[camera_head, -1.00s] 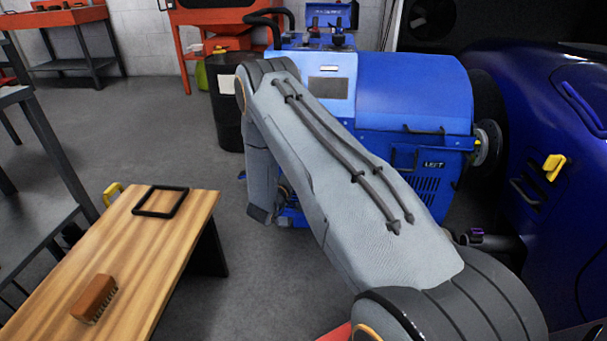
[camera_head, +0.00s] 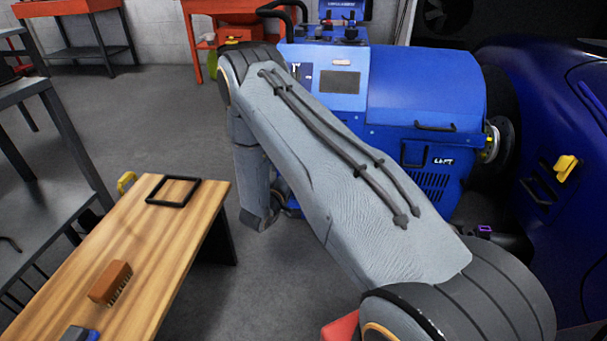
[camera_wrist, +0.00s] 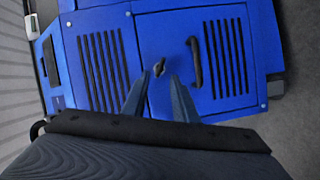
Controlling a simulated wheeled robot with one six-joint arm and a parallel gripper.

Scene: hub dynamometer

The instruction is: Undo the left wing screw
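In the wrist view, a small dark wing screw (camera_wrist: 158,67) sits on a blue panel (camera_wrist: 170,30) between two slotted vents. My gripper (camera_wrist: 158,77) shows there with its two fingers apart, the screw appearing in the gap near the fingertips. No contact with the screw is visible, and I cannot tell the remaining distance. In the head view, the blue dynamometer unit (camera_head: 425,95) carries a white "LEFT" label (camera_head: 443,160). My arm crosses in front of it, and my gripper and the screw are hidden there.
A black handle (camera_wrist: 195,62) stands out from the panel just right of the screw. A wooden bench (camera_head: 165,240) at left holds a brush (camera_head: 110,283) and a black frame (camera_head: 173,190). A dark blue car (camera_head: 540,130) stands at right. Grey floor (camera_head: 150,110) lies open behind the bench.

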